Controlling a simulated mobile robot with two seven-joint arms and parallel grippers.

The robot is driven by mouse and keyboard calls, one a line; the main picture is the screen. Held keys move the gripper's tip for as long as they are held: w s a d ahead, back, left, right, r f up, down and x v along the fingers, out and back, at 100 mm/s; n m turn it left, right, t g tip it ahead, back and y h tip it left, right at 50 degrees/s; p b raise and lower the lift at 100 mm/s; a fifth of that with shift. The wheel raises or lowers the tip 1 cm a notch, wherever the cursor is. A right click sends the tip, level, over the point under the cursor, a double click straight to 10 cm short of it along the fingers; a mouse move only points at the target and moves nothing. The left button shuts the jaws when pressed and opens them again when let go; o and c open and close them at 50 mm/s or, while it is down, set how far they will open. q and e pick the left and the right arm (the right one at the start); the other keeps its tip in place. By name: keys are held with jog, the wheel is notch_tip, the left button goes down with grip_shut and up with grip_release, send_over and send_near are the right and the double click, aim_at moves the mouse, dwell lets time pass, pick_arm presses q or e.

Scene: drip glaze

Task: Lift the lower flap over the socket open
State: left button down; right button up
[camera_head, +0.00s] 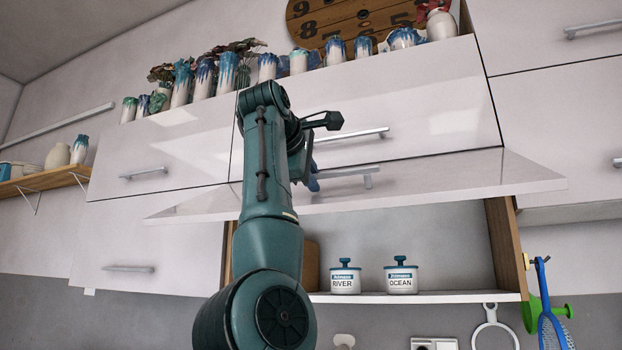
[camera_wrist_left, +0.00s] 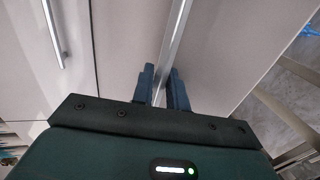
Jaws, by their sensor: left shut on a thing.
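The lower flap (camera_head: 450,182) is a white panel tilted up and outward, with the compartment below it exposed. Its metal bar handle (camera_head: 350,172) also shows in the left wrist view (camera_wrist_left: 179,38). My left gripper (camera_head: 313,178) is at the left part of this handle, partly hidden behind my arm. In the left wrist view its two blue fingers (camera_wrist_left: 164,88) lie on either side of the bar, shut on it. The socket (camera_head: 433,343) is on the wall below the compartment, cut off by the picture's bottom edge. My right gripper is not in view.
Two lidded jars, RIVER (camera_head: 345,278) and OCEAN (camera_head: 401,277), stand on the compartment's shelf (camera_head: 440,297). An upper flap (camera_head: 420,110) with its own handle is closed above. Several glazed vases stand on top.

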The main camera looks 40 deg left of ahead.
pick_arm(q)
jog(key=shift+r, duration=0.1)
jog(key=c, duration=1.7)
grip_release()
jog(key=shift+w, duration=0.25)
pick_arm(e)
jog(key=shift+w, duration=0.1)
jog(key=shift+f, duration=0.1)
pick_arm(q)
jog(key=shift+s+d, duration=0.1)
jog(key=shift+s, duration=0.25)
jog(key=b+v, duration=0.2)
jog(key=v, duration=1)
jog(key=shift+s, duration=0.3)
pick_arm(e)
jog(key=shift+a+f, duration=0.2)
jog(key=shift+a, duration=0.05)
